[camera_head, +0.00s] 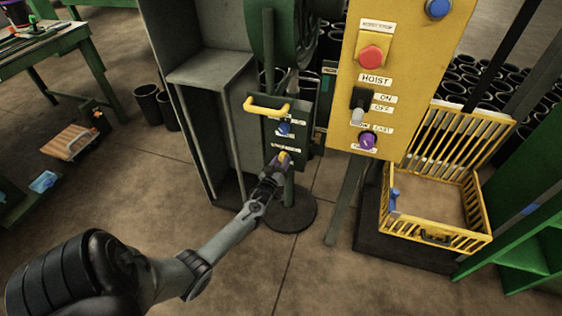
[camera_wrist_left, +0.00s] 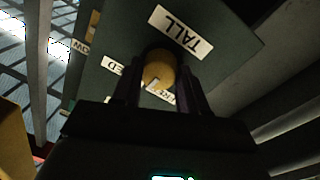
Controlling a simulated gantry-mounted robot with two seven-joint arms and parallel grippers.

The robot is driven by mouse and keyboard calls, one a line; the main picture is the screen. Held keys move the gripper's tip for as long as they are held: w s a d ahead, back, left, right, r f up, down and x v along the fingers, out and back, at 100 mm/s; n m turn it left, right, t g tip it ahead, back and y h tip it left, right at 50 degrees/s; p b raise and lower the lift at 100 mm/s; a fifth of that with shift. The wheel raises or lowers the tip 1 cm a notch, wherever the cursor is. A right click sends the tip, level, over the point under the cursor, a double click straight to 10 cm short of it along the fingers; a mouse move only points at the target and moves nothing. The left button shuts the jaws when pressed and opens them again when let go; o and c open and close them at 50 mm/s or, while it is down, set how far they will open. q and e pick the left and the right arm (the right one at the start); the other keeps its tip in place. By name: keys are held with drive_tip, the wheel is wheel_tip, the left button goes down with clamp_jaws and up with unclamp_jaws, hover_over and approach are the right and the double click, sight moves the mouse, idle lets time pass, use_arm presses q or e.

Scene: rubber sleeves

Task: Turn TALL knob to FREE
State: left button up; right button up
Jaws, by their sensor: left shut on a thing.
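The TALL knob (camera_head: 284,156) is a small yellow-orange knob low on a dark green panel (camera_head: 262,137). In the left wrist view the knob (camera_wrist_left: 159,70) sits between my left gripper's fingers (camera_wrist_left: 160,90), below the upside-down TALL label (camera_wrist_left: 181,32). My left gripper (camera_head: 276,166) is shut on the knob. The knob's pale pointer mark (camera_wrist_left: 153,84) points down and slightly left in that view, towards the partly hidden FREE label (camera_wrist_left: 161,95). My right gripper is not in view.
A blue knob (camera_head: 285,128) and a yellow bar handle (camera_head: 266,106) sit above on the same panel. To the right is a yellow hoist panel (camera_head: 402,60) with a red button (camera_head: 370,55) and a purple knob (camera_head: 368,140). A yellow crate (camera_head: 430,228) stands lower right.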

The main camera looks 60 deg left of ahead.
use_arm(q)
drive_tip(key=n, duration=0.7)
drive_tip(key=shift+d+f+y+p, duration=0.1)
drive_tip(key=shift+y+p, duration=0.25)
drive_tip(key=shift+y, duration=0.05)
drive_tip(key=o, duration=1.1)
drive_tip(key=shift+c, duration=0.2)
drive_tip(key=shift+s+d+p, duration=0.2)
drive_tip(key=shift+s+p, duration=0.05)
drive_tip(key=shift+p, duration=0.05)
drive_tip(key=p+v, duration=0.4)
drive_tip(key=v, duration=0.6)
drive_tip(key=shift+s, duration=0.1)
